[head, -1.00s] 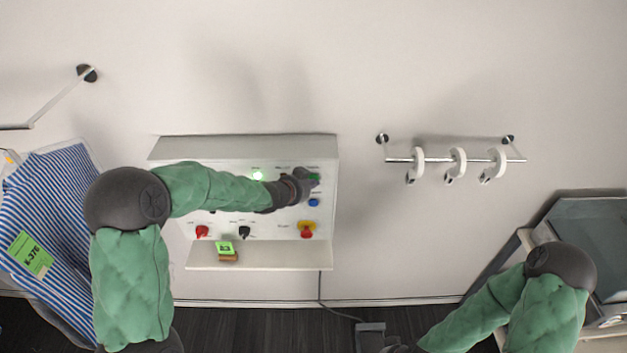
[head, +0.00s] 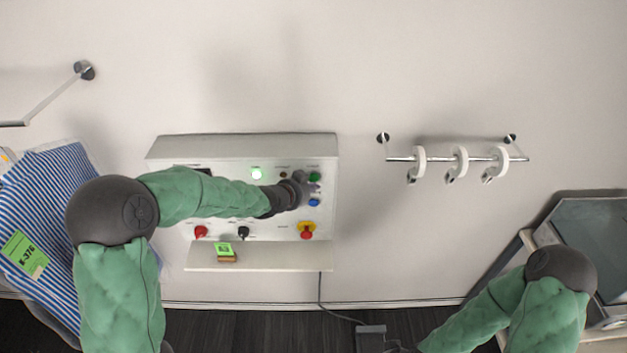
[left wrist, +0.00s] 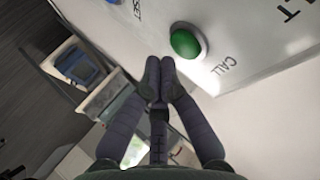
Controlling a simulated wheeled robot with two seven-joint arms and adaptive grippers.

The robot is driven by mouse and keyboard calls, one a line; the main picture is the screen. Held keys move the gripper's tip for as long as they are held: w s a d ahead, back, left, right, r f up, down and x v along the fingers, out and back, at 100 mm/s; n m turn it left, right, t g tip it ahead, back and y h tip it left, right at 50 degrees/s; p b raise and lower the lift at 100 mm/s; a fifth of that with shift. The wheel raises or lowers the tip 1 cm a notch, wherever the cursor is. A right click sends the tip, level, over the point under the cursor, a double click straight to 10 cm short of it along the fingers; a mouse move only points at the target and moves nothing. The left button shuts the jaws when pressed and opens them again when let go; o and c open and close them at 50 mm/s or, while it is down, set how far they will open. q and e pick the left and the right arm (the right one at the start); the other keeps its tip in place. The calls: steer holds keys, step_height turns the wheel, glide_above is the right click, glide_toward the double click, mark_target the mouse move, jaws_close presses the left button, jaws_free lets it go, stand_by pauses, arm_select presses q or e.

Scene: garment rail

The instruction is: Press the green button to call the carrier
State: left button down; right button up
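The green button (head: 314,176) is at the upper right of the white control panel (head: 320,220). In the left wrist view the green button (left wrist: 186,42) is a dome in a pale ring beside the word CALL. My left gripper (head: 311,187) is just left of and below it in the head view. In the left wrist view my left gripper (left wrist: 158,68) has its fingertips together with nothing between them. They appear a little apart from the button.
A blue button (head: 313,203) sits just below the green one. A red knob (head: 201,231), black knob (head: 244,232) and red-and-yellow stop button (head: 307,230) are lower. A rail (head: 400,159) with white hooks is right.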

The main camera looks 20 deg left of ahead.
arm_select(q)
steer(key=s+b, duration=0.1)
steer(key=s, duration=0.1)
steer(key=s+d+b, duration=0.1)
steer(key=s+b, duration=0.1)
steer(key=shift+s+d+b, duration=0.2)
steer(key=shift+s+b, duration=0.1)
steer(key=shift+s, duration=0.1)
steer(key=s+d+f+n+g+b, duration=0.1)
steer(key=s+f+n+g+b, duration=0.2)
steer(key=f, duration=0.8)
steer(key=s+d+f+n+b, duration=0.1)
steer(key=s+d+f+b, duration=0.3)
steer(key=f, duration=0.7)
steer(key=s+a+f+n+g+b, duration=0.1)
steer(key=s+f+n+g+b, duration=0.2)
steer(key=f, duration=0.8)
steer(key=s+d+f+n+g+b, duration=0.1)
steer(key=s+f+n+g+b, duration=0.1)
steer(key=s+f+b, duration=0.3)
steer(key=s+d+f+n+g+b, duration=0.2)
steer(key=s+f+n+b, duration=0.2)
steer(key=s+f, duration=1)
step_height(320, 180, down, 6)
steer(key=b, duration=0.2)
steer(key=shift+d+n+g+b, duration=0.15)
steer(key=shift+n+g+b, duration=0.15)
steer(key=shift+f, duration=0.1)
stand_by(1.1)
